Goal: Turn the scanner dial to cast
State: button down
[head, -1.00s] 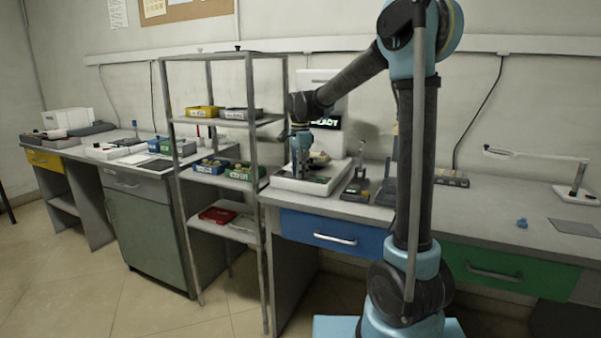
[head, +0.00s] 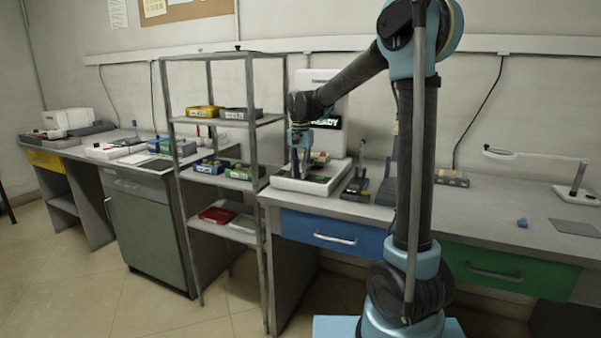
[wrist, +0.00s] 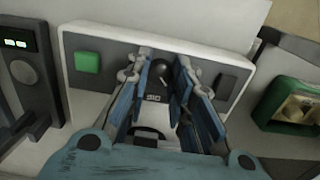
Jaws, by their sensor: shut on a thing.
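The scanner (head: 283,184) is a white machine on the bench with a low base and an upright back; its dark screen (head: 325,122) reads READY.
A green button (wrist: 87,62) and a dark switch (wrist: 228,82) flank the dial on the panel. A green tray (wrist: 290,105) lies to the right. An open shelf rack (head: 250,180) stands close left of the scanner; dark devices (head: 358,186) stand right of it.

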jog(key=shift+w, duration=0.15)
dwell(0.4)
jog(key=c, duration=1.4)
grip_release()
jog(key=shift+o, duration=0.2)
jog(key=shift+r, duration=0.15)
notch_tip(320, 180, up, 12)
jog(key=shift+f, duration=0.2)
